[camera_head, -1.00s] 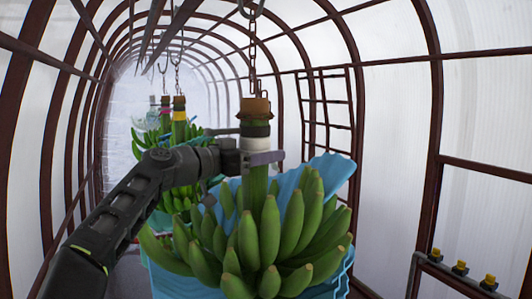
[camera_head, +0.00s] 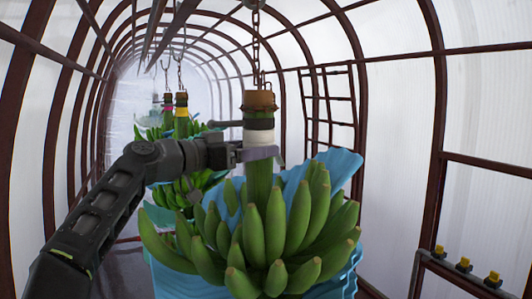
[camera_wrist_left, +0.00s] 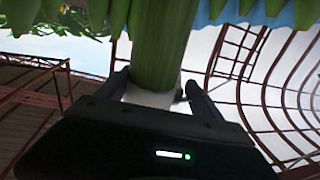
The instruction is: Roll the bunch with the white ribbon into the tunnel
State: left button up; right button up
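The bunch with the white ribbon (camera_head: 258,124) hangs closest to me in the head view, its green bananas (camera_head: 265,235) spreading over a blue cover (camera_head: 338,167). Its thick green stem (camera_head: 259,185) has a brown cap on top and hangs upright from a chain. My left gripper (camera_head: 250,140) is at the ribbon's height with its fingers on either side of the stem. In the left wrist view the stem (camera_wrist_left: 162,45) runs between the fingers, and a narrow gap seems to show on the right. Contact is unclear. My right gripper is out of view.
Other bunches (camera_head: 181,125), with pink and yellow ribbons, hang further back at left, partly behind my left arm. The arched tunnel (camera_head: 135,85) of brown ribs and pale sheeting runs away behind them. Yellow knobs (camera_head: 464,264) sit on a rail at right.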

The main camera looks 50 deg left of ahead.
pick_arm(q)
jog(key=s, duration=0.4)
jog(key=shift+a+b, duration=0.25)
jog(key=shift+b, duration=0.1)
jog(key=shift+s+f, duration=0.1)
